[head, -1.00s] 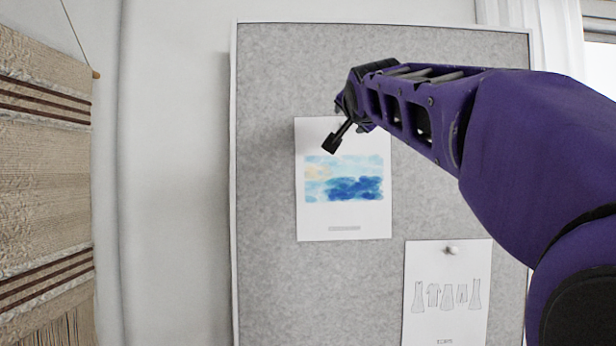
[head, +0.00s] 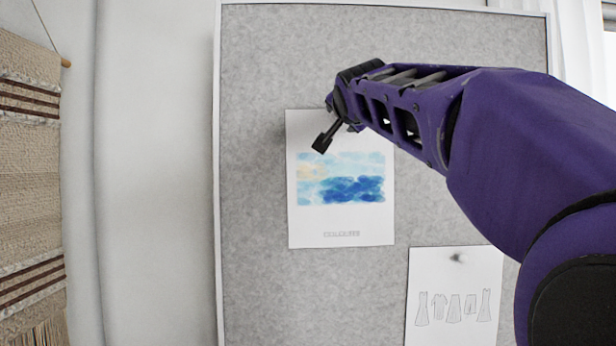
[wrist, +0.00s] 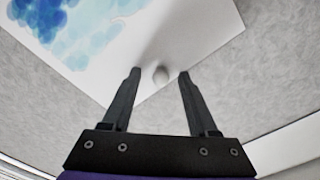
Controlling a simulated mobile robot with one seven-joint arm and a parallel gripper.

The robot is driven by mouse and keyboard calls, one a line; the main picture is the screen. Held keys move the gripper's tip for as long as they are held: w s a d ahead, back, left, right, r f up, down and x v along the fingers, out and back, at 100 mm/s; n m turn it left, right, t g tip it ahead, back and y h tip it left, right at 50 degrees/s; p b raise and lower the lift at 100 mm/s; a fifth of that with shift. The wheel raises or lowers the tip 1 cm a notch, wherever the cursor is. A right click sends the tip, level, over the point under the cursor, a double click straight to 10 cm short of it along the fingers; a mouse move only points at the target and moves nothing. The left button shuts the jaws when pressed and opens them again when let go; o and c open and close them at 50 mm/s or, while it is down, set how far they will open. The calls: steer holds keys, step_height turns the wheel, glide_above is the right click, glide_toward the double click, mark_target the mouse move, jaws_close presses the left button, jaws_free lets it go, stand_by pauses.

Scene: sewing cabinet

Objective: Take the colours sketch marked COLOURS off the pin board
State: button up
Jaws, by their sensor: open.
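The colours sketch (head: 340,215) is a white sheet with a blue watercolour and a small illegible line of print below it. It hangs on the grey pin board (head: 255,270) in the head view. In the wrist view the sketch (wrist: 110,70) shows with a pale round pin (wrist: 161,76) near its edge. My gripper (wrist: 158,72) is open, its two fingertips on either side of the pin, with gaps to both. In the head view my gripper (head: 322,143) overlaps the sketch's top, and the pin is hidden behind it.
A second sheet with clothing drawings (head: 453,300) hangs lower right under its own pin (head: 457,258). A woven hanging (head: 30,190) is on the wall at the left. A white curtain (head: 575,45) is at the right edge.

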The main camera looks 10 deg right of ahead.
steer(key=shift+s+r, duration=0.1)
steer(key=shift+s, duration=0.15)
steer(key=shift+c, duration=0.7)
jaws_close()
